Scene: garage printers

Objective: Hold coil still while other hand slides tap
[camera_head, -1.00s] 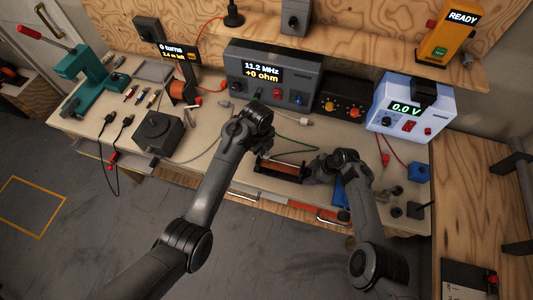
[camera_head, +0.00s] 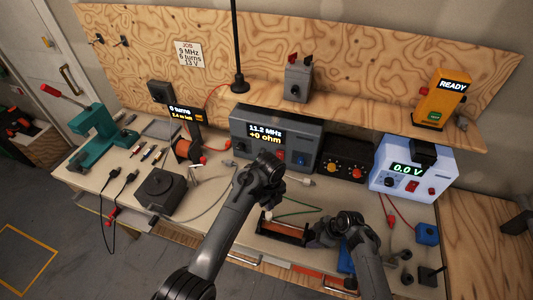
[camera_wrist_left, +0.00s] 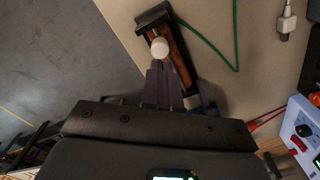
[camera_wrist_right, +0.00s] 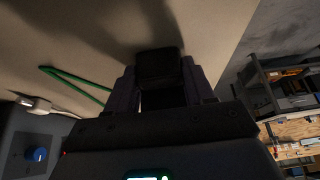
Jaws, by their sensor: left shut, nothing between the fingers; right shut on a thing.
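The coil (camera_head: 286,233) is a copper-brown winding in a black frame, lying near the bench's front edge. It also shows in the left wrist view (camera_wrist_left: 180,49). A pale round knob (camera_wrist_left: 159,48), apparently the tap, sits over the winding. My left gripper (camera_wrist_left: 161,68) is shut and empty, with its fingertips right at the knob; whether they touch it I cannot tell. My right gripper (camera_wrist_right: 159,85) is shut on the black end block (camera_wrist_right: 159,66) of the coil frame, at the coil's right end.
A grey meter (camera_head: 275,138) behind reads 11.2 MHz and +0 ohm. A green wire (camera_head: 300,210) runs behind the coil. A white supply (camera_head: 409,180) reads 0.0 V at right. A black box (camera_head: 160,193) and green press (camera_head: 95,133) stand left.

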